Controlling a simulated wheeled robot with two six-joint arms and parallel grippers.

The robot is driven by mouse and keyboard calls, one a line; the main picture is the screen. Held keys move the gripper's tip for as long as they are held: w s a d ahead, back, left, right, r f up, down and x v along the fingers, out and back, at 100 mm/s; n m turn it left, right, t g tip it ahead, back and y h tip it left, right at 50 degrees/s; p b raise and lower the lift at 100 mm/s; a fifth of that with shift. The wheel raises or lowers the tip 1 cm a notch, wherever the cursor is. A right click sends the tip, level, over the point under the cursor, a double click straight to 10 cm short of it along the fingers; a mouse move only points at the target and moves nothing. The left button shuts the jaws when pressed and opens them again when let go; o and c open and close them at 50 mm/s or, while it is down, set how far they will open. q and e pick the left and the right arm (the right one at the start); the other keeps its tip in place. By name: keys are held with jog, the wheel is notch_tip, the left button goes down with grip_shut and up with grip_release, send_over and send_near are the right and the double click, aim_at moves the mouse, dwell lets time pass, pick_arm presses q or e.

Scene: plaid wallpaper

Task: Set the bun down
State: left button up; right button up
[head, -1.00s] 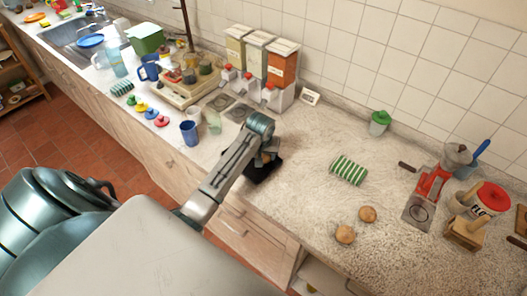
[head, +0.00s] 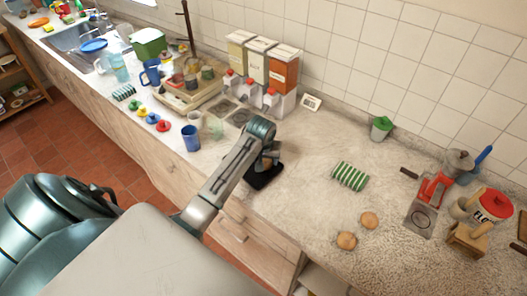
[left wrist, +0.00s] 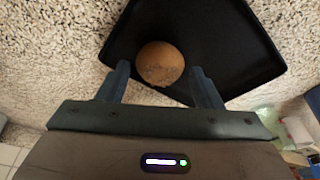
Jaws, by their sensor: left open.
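A round brown bun (left wrist: 160,63) lies on a black square tray (left wrist: 225,35) in the left wrist view. My left gripper (left wrist: 159,72) is open, with one finger on each side of the bun and a small gap to it. In the head view my left gripper (head: 268,160) is low over the tray (head: 260,180), and its jaws and arm hide most of the bun. Two other buns, one (head: 369,220) behind the other (head: 347,240), lie on the bare counter to the right. My right gripper is out of sight.
A green striped cloth (head: 350,176) lies right of the tray. Dispensers (head: 262,65) stand behind it, and a blue cup (head: 190,138) stands to its left. A red grinder (head: 430,195) and a flour jar (head: 490,205) are at the right. The counter between is clear.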

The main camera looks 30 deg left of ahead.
pick_arm(q)
jog(key=b+v, duration=0.3)
jog(key=v, duration=0.7)
jog(key=shift+r, duration=0.2)
